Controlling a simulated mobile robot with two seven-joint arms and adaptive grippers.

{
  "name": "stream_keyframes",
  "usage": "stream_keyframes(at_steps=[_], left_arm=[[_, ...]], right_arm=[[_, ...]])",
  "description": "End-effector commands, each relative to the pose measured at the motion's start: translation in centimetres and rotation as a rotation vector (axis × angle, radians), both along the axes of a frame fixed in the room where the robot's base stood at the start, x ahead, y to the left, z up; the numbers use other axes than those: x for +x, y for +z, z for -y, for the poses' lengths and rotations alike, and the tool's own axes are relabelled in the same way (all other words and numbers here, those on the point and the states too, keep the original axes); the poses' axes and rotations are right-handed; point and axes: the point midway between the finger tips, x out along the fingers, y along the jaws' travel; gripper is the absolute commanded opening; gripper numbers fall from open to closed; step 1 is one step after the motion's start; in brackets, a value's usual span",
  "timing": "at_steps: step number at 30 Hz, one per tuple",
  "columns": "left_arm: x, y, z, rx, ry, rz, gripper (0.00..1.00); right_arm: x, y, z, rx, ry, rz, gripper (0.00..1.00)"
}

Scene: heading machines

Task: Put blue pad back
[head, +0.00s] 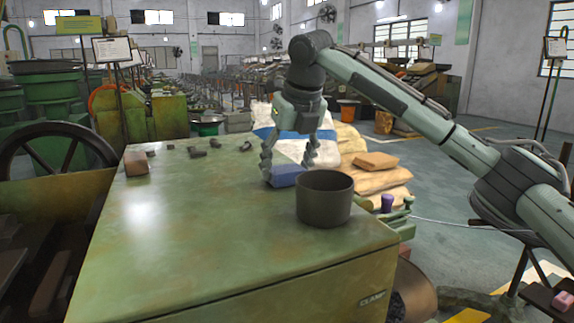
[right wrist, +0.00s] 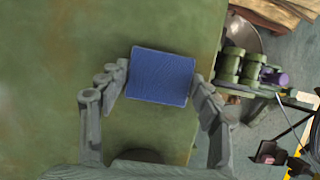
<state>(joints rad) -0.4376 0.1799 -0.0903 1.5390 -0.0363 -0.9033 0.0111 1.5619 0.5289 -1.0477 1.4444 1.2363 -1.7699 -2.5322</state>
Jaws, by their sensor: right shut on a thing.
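The blue pad (head: 284,180) is near the right edge of the green cabinet top (head: 200,215), just behind a dark round pot (head: 325,198). My right gripper (head: 288,172) points down and is shut on it. In the right wrist view the blue pad (right wrist: 161,76) fills the space between the fingertips of my right gripper (right wrist: 162,82), with a finger at each short side. Whether the pad rests on the top or is slightly above it, I cannot tell. My left gripper is not in view.
A brown block (head: 136,163) and several small dark metal parts (head: 198,151) lie at the back of the cabinet top. Its middle and front are clear. Stacked sacks (head: 350,150) lie beyond the right edge, and a green fixture with a purple knob (head: 387,203) stands beside it.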

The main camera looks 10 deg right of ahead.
Motion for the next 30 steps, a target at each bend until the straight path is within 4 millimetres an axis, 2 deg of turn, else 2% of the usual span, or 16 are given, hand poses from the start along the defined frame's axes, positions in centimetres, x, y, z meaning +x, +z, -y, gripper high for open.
stream_keyframes(at_steps=[2,3,7,16,20,23,30], left_arm=[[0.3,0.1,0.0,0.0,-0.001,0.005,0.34],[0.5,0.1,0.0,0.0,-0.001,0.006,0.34],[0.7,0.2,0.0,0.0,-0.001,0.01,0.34],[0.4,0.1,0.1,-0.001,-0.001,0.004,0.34],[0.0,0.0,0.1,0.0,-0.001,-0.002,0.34],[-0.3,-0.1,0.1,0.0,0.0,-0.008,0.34],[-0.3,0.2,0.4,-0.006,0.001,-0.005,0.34]], right_arm=[[0.0,-0.1,0.0,0.0,0.0,0.0,0.41],[0.0,-0.1,0.0,0.0,0.0,0.0,0.68],[0.0,-0.1,0.0,0.0,0.0,0.0,0.84],[0.0,0.0,0.0,0.0,0.0,0.0,0.85],[-0.2,0.8,0.0,0.001,0.001,0.003,0.85],[-0.8,2.2,0.1,0.0,0.001,0.004,0.85],[-2.8,7.0,0.4,0.001,0.001,0.004,0.85]])
